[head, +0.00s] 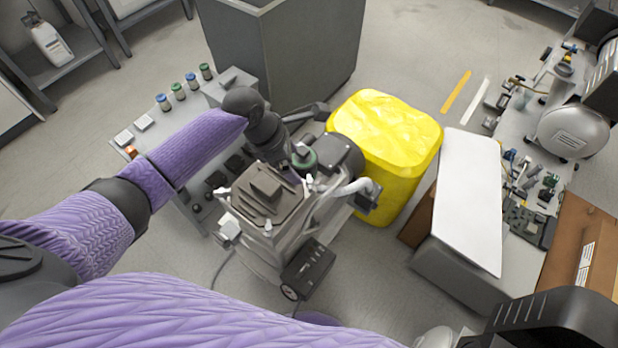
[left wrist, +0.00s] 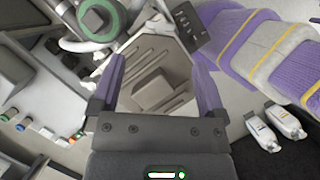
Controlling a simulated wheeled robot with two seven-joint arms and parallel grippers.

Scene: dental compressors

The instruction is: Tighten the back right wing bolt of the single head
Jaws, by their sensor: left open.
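The single head compressor (head: 265,195) stands in the middle of the head view, with a grey, slotted square top plate. Small pale fittings at its corners look like wing bolts, one at the near corner (head: 267,228) and one at the right corner (head: 309,180). My left gripper (head: 292,172) is over the far side of this head, its fingers partly hidden by the wrist. In the left wrist view my left gripper (left wrist: 158,64) is open and empty, its two purple fingers apart above the slotted plate (left wrist: 155,80). No bolt shows between them. My right gripper is not seen.
A round part with a green ring (left wrist: 95,18) and a pale hose (head: 350,190) lie close beside the head. A yellow bin (head: 390,135) and a large grey bin (head: 285,45) stand behind.

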